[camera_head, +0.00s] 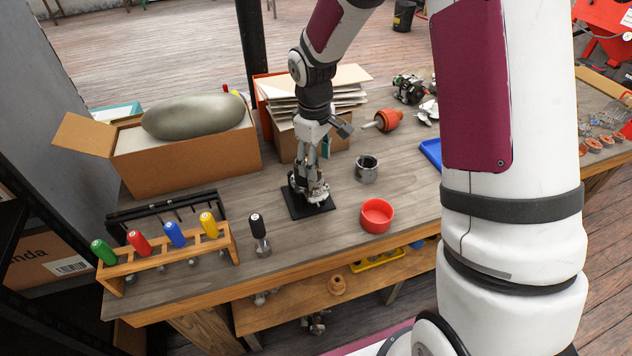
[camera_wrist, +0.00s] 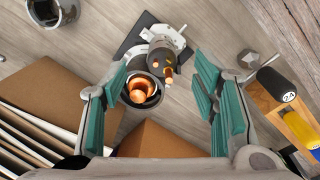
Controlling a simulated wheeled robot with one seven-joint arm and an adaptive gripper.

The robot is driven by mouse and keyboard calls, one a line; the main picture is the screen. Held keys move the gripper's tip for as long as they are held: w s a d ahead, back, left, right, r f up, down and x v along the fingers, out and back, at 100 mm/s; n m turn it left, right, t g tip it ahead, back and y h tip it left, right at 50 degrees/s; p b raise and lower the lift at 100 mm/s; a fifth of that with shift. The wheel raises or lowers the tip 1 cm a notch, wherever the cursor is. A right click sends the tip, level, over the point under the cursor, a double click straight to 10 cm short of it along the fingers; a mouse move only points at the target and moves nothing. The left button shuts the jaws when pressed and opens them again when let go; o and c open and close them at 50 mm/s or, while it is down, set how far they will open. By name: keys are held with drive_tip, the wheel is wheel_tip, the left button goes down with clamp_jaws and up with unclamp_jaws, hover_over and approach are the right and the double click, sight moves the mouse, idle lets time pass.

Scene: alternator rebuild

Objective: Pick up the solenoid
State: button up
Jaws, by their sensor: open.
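The solenoid appears to be the dark grey cylinder with orange terminals (camera_wrist: 165,57) in the wrist view. It sits against a silver bracket (camera_wrist: 157,35) on a black mat (camera_wrist: 128,43). Beside it is a round grey housing with copper windings (camera_wrist: 142,90). My gripper (camera_wrist: 162,82) is open, its teal finger pads to the left and right of these parts, with nothing visibly gripped. In the head view, my gripper (camera_head: 311,180) points down over the black mat (camera_head: 317,209) and hides much of the assembly. Contact cannot be told.
A red bowl (camera_head: 377,216) and a grey ring (camera_head: 367,169) stand right of the mat. A screwdriver rack (camera_head: 165,256) and a black-handled tool (camera_head: 258,234) are left and front. A cardboard box (camera_head: 187,164) and papers (camera_head: 318,92) stand behind.

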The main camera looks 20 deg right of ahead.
drive_tip(key=shift+w+a+f+p, duration=0.1)
drive_tip(key=shift+w+f+p, duration=0.05)
drive_tip(key=shift+f, duration=1.1)
drive_tip(key=shift+w+d+f+p, duration=0.1)
drive_tip(key=shift+f+p, duration=0.05)
drive_tip(key=shift+f, duration=1.1)
drive_tip(key=shift+w+a+f+p, duration=0.1)
drive_tip(key=shift+w+f+p, duration=0.05)
drive_tip(key=shift+f, duration=1.1)
drive_tip(key=shift+c, duration=0.5)
clamp_jaws()
